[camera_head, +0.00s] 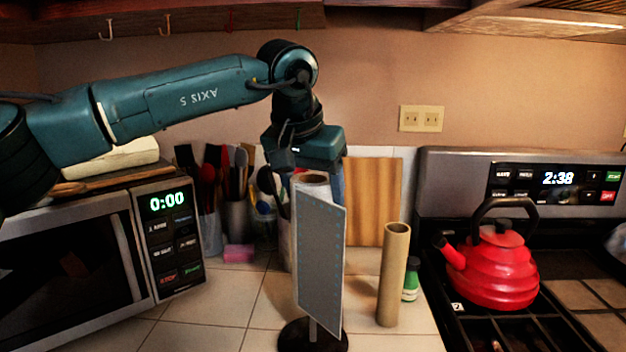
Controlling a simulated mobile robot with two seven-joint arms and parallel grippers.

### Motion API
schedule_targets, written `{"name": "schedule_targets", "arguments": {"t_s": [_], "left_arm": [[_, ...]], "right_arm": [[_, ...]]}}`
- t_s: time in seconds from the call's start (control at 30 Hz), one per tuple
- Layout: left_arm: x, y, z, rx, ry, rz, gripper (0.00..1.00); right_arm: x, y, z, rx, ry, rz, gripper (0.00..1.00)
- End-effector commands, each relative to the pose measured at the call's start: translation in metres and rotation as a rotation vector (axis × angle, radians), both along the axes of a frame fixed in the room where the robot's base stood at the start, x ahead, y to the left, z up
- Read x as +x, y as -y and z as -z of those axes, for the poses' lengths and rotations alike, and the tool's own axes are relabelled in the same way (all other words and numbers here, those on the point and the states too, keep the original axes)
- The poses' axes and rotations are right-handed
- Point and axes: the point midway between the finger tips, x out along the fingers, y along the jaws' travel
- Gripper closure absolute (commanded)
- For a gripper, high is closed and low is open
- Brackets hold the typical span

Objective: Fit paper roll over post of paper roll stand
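A white paper roll (313,179) with a brown core shows its top end in the middle of the head view. A flat grey panel (320,262) hides most of the roll below its top. The paper roll stand has a dark round base (333,341) on the counter, with a short piece of its post (312,328) visible below the panel. My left gripper (307,172) points down at the roll's top. Its fingers are partly hidden, and I cannot tell whether they grip the roll. How far the roll surrounds the post is hidden. My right gripper is out of view.
A bare cardboard tube (393,275) stands upright to the right, beside a small green bottle (411,280). A red kettle (493,265) sits on the stove. A microwave (85,260) stands at left, with utensil holders (238,218) behind. Tiles at front left are clear.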

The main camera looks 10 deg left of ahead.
Motion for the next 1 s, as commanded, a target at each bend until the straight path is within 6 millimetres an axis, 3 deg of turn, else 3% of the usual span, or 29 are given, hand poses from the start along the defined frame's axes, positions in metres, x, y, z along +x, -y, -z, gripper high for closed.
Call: {"name": "schedule_targets", "arguments": {"t_s": [0.7,1.0], "left_arm": [[0.0,0.0,0.06,0.0,-0.001,0.001,0.71],[0.0,0.0,0.075,0.0,0.001,0.0,0.71]], "right_arm": [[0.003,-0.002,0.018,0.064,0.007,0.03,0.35],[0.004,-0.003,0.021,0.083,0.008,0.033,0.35]]}}
